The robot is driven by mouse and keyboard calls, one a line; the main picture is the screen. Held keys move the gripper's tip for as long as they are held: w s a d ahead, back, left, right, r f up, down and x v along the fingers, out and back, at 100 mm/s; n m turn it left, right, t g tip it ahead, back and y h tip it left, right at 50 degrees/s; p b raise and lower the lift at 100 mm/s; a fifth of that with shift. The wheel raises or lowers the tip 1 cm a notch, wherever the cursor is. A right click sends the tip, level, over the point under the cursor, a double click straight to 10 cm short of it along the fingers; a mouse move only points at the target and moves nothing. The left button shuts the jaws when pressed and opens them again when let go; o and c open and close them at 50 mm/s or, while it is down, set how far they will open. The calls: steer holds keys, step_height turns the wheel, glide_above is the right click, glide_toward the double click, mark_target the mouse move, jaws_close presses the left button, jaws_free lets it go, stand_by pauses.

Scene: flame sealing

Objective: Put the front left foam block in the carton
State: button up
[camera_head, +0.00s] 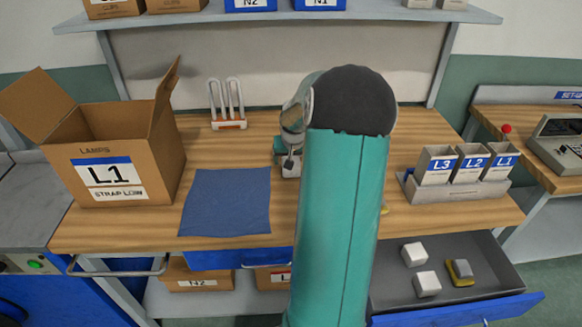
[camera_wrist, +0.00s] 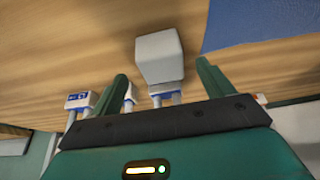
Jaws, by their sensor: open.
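Pale foam blocks lie in the open drawer (camera_head: 480,285) at the lower right of the head view. The front left block (camera_head: 427,284) sits nearest the drawer front, with another pale block (camera_head: 413,254) behind it. The carton (camera_head: 115,150), labelled L1, stands open on the left of the bench with its flaps up. My gripper (camera_wrist: 161,72) is open in the wrist view, its two fingers apart. A pale grey block-like thing (camera_wrist: 158,50) shows between and beyond the fingers; I cannot tell what it is or whether it touches them. My arm hides part of the bench in the head view.
A blue mat (camera_head: 226,200) lies right of the carton. A stand with white U-shaped tubes (camera_head: 228,108) is behind it. Labelled bins (camera_head: 468,163) stand at the bench's right. A grey and yellow thing (camera_head: 462,270) lies in the drawer. An upper shelf (camera_head: 380,15) holds boxes.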

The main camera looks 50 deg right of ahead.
mark_target(295, 172)
steer(key=x, duration=0.5)
steer(key=shift+w+d, duration=0.1)
steer(key=shift+w, duration=0.05)
steer(key=shift+r, duration=0.1)
steer(key=c, duration=1.1)
